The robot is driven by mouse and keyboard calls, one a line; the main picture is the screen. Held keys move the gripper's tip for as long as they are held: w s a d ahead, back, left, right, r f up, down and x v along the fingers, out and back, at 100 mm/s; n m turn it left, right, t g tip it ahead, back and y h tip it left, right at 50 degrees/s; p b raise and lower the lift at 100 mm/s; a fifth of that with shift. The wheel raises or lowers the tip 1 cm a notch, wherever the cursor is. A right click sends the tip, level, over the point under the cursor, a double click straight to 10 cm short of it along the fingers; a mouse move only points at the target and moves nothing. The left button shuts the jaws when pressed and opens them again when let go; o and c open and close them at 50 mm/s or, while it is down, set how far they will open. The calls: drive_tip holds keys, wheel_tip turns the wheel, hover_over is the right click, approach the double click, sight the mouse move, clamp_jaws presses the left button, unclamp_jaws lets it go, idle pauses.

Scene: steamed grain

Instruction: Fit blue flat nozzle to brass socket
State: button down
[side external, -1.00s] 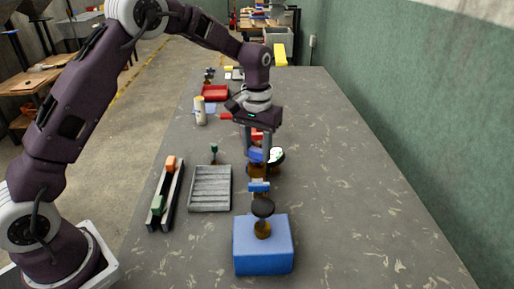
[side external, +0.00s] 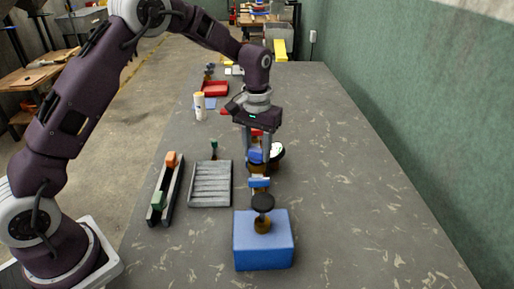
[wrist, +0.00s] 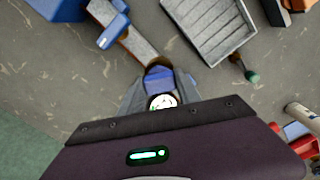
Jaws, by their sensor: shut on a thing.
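The blue flat nozzle (side external: 255,156) is between the fingers of my gripper (side external: 256,153), which is shut on it. It also shows in the wrist view (wrist: 159,79) between the two grey fingertips. A brown-brass round piece, seemingly the brass socket (side external: 258,169), stands directly below the nozzle. Its dark rim (wrist: 158,61) shows just beyond the nozzle in the wrist view. The nozzle overlaps it in both views; I cannot tell whether it is seated or only above it.
A white-faced round thing (side external: 277,150) stands close beside the fingers. A grey ribbed tray (side external: 210,203) and a rail (side external: 165,202) lie left. The table's right side is clear.

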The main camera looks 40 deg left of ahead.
sight(257, 150)
drive_tip(key=c, duration=0.8)
unclamp_jaws()
drive_tip(key=shift+o, duration=0.2)
wheel_tip(257, 150, up, 7)
